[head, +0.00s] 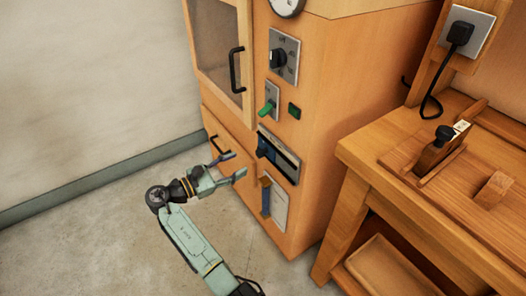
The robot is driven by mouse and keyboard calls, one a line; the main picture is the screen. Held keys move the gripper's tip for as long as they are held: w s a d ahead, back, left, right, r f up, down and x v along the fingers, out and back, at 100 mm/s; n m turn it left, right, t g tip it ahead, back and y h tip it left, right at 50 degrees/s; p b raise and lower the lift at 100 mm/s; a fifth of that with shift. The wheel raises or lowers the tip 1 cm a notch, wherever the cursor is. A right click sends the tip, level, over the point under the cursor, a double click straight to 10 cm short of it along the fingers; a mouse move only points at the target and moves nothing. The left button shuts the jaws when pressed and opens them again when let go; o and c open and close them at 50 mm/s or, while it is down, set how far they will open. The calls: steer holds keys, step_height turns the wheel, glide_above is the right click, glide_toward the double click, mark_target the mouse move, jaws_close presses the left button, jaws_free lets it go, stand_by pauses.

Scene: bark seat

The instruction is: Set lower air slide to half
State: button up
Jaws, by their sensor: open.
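The wooden cabinet (320,60) stands in the middle of the head view. Low on its front is a horizontal slide plate (286,160) with a dark slot and a dark blue tab (263,146) near its left end. This looks like the lower air slide; its scale is too small to read. My gripper (239,164) is open and empty, to the left of the slide plate and slightly below the tab. Its fingers point right toward the cabinet front. It appears apart from the tab, but depth is hard to judge.
Above the slide are a dial knob (277,58), a green lever (267,108) and a green button (294,110). A workbench (380,150) with a hand plane (437,150) stands right. Floor at left is clear.

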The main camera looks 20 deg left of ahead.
mark_target(258, 154)
steer(key=x, duration=0.9)
steer(key=shift+w+d+p, duration=0.1)
steer(key=shift+w+p, duration=0.05)
steer(key=shift+p, duration=0.2)
jaws_close()
stand_by(0.4)
